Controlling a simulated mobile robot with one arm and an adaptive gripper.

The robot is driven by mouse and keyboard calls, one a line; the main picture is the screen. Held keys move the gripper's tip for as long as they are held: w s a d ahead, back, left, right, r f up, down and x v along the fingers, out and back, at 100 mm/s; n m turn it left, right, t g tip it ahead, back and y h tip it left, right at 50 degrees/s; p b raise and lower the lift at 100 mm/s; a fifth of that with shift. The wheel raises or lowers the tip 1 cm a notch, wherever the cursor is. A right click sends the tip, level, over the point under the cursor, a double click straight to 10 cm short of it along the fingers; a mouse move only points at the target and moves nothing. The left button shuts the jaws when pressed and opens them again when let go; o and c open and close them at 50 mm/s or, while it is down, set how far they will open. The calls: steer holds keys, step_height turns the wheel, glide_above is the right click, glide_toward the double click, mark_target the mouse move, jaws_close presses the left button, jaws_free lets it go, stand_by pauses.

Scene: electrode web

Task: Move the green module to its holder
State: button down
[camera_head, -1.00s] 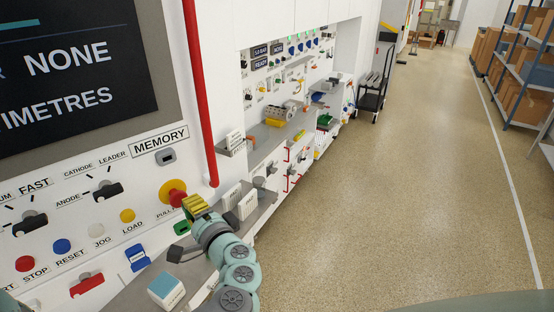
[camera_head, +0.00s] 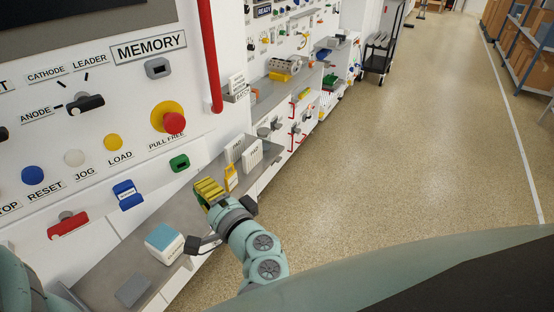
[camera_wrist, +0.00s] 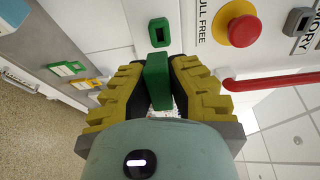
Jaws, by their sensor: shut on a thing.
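The green module (camera_wrist: 157,80) is a plain green block gripped between the yellow ribbed fingers of my gripper (camera_wrist: 159,85) in the wrist view. The green holder (camera_wrist: 159,32) is a green-rimmed socket with a dark opening, on the white panel just beyond the module's far end; a gap shows between them. In the head view the green holder (camera_head: 179,162) sits below the PULL FREE knob, and my gripper (camera_head: 208,190) is to its lower right, above the grey ledge. The fingers mostly hide the module in the head view.
A blue module (camera_head: 127,194) and a red module (camera_head: 67,224) sit at the panel to the left. The red PULL FREE knob (camera_head: 174,122) projects above the holder. A white-and-blue box (camera_head: 164,243) and white labelled blocks (camera_head: 252,153) stand on the ledge (camera_head: 105,265).

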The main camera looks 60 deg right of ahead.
steer(key=shift+b+x, duration=0.6)
steer(key=shift+x, duration=2.35)
steer(key=shift+b, duration=0.7)
steer(key=shift+b+x, duration=0.45)
steer(key=shift+x, duration=1)
steer(key=c, duration=1)
jaws_free()
steer(key=v, duration=1.2)
steer(key=shift+s, duration=0.1)
